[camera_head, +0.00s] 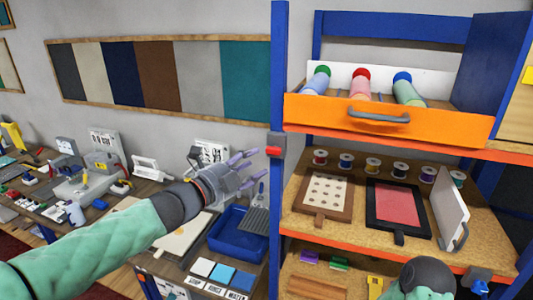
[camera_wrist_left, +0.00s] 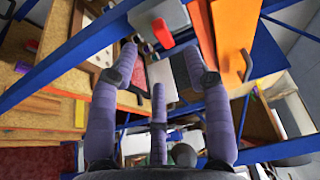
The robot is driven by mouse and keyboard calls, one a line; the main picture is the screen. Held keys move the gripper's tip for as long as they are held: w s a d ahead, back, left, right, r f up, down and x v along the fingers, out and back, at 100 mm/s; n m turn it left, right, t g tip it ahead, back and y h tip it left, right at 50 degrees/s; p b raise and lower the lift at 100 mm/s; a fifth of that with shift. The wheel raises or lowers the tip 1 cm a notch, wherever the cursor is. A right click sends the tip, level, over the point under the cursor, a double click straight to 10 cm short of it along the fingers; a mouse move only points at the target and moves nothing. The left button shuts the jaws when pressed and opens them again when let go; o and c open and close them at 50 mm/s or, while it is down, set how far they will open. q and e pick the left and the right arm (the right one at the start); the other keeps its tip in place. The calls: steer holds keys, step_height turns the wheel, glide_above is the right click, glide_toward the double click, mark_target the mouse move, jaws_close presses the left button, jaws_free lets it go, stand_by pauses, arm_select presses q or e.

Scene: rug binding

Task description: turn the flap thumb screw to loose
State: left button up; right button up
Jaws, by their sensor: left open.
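A small grey block (camera_head: 275,138) with a red, lever-like piece (camera_head: 273,151) is on the front of the blue post; I cannot tell whether this is the flap thumb screw. The red piece also shows at the top of the left wrist view (camera_wrist_left: 162,32). My left gripper (camera_head: 250,167) is open and empty, its fingers pointing toward the post, just left of and below the red piece. In the wrist view the red piece lies between its spread fingers, apart from them. A white flap-like panel (camera_head: 449,207) with a grey handle stands on the right of the middle shelf. My right gripper is out of view.
An orange drawer (camera_head: 390,120) holding thread cones juts from the upper shelf. Several spools, a dotted board (camera_head: 323,195) and a red-faced frame (camera_head: 400,208) occupy the middle shelf. A blue tray (camera_head: 238,232) lies below my left gripper. The cluttered workbench runs left.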

mark_target(274, 149)
arm_select(q)
steer(key=x, duration=0.6)
steer(key=shift+w+p, duration=0.2)
steer(key=shift+p, duration=0.2)
steer(key=shift+d, duration=0.1)
jaws_close()
